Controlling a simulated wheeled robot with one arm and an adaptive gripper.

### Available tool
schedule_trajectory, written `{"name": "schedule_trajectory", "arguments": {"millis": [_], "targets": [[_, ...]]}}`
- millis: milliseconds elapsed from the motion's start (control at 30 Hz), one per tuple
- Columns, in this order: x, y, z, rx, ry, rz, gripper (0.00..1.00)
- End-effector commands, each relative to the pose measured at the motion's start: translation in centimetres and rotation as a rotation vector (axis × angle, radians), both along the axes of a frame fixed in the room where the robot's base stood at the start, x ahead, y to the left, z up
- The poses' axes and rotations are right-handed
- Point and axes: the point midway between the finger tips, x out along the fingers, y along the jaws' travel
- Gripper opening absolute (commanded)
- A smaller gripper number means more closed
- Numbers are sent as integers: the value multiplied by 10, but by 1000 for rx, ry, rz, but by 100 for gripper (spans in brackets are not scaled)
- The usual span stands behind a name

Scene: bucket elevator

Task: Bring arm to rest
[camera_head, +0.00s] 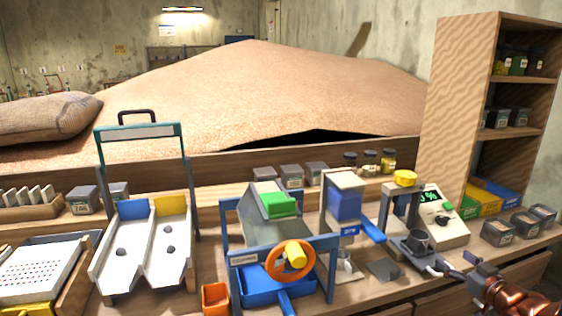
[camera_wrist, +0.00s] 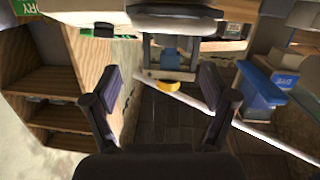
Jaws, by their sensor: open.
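My gripper (camera_head: 452,264) is at the lower right of the head view, at the end of my copper-coloured arm, near the bench's front edge. It is in front of the moisture-meter-like device (camera_head: 440,222) and close to a dark cup (camera_head: 418,242). In the wrist view my gripper (camera_wrist: 157,84) has its two dark fingers spread wide apart with nothing between them. Part of my arm is cut off by the picture's edge.
A wooden shelf (camera_head: 470,60) with jars stands at the right. On the bench are a blue-framed machine with an orange handwheel (camera_head: 290,258), a white two-channel chute (camera_head: 145,240), an orange bin (camera_head: 215,298) and small grey bins (camera_head: 498,232). A grain heap (camera_head: 250,90) lies behind.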

Motion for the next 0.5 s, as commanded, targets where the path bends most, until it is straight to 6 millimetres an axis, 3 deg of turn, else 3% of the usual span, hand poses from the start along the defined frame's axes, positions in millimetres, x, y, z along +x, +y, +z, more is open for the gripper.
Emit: {"name": "schedule_trajectory", "arguments": {"millis": [267,500], "targets": [[14,2,26,-151,206,-169,84],[-4,13,49,-226,406,-328,84]]}}
